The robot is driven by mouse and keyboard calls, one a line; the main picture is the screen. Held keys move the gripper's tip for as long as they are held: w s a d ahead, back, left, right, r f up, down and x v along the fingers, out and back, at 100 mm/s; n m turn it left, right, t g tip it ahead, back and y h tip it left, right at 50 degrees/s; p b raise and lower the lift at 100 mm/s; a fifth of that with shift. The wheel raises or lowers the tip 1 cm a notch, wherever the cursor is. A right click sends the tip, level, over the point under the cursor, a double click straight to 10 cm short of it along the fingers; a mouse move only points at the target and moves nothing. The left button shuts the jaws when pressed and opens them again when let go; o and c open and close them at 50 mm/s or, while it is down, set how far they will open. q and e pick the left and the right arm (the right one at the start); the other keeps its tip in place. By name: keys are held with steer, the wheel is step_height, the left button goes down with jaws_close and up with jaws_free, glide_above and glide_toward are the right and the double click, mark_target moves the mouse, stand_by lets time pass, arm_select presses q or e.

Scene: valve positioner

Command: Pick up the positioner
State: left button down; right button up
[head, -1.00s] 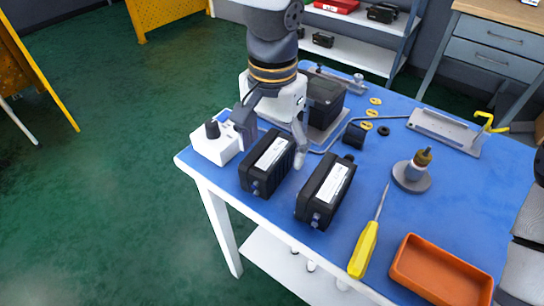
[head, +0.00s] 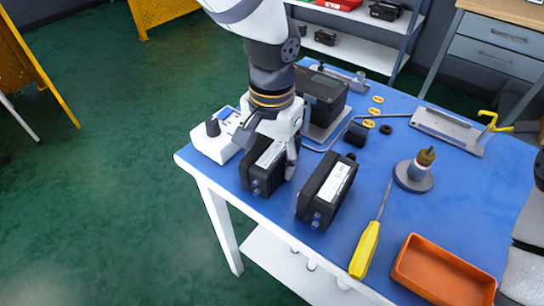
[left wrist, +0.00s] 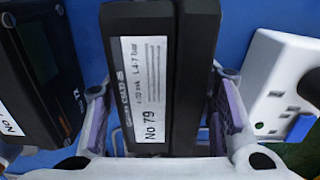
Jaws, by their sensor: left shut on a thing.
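A black box-shaped positioner with a white label (head: 262,178) stands near the table's front left edge. My left gripper (head: 268,148) comes down over it from above and is shut on its two sides. In the left wrist view, the held positioner (left wrist: 190,75) lies between the purple-padded fingers (left wrist: 160,120), its label reading "No 79". It appears to be still at table level; its underside is hidden. A second, similar black positioner (head: 326,190) stands just to the right, apart from the gripper. My right gripper is not in view.
A white box with a black knob (head: 214,140) stands close left of the held positioner. Behind is a black unit on a metal plate (head: 322,92). A yellow screwdriver (head: 364,250), an orange tray (head: 442,272) and a round-based tool (head: 414,172) lie to the right.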

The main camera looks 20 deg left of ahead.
mark_target(273, 145)
arm_select(q)
step_height(273, 145, up, 3)
steer(key=shift+w+r, duration=0.1)
steer(key=shift+r, duration=0.05)
steer(key=s+d+r+p, duration=0.1)
steer(key=s+d+r, duration=0.5)
steer(key=s+r, duration=0.3)
steer(key=s, duration=0.3)
steer(key=shift+s+d+r, duration=0.25)
steer(key=shift+d+r, duration=0.1)
steer(key=shift+r, duration=0.05)
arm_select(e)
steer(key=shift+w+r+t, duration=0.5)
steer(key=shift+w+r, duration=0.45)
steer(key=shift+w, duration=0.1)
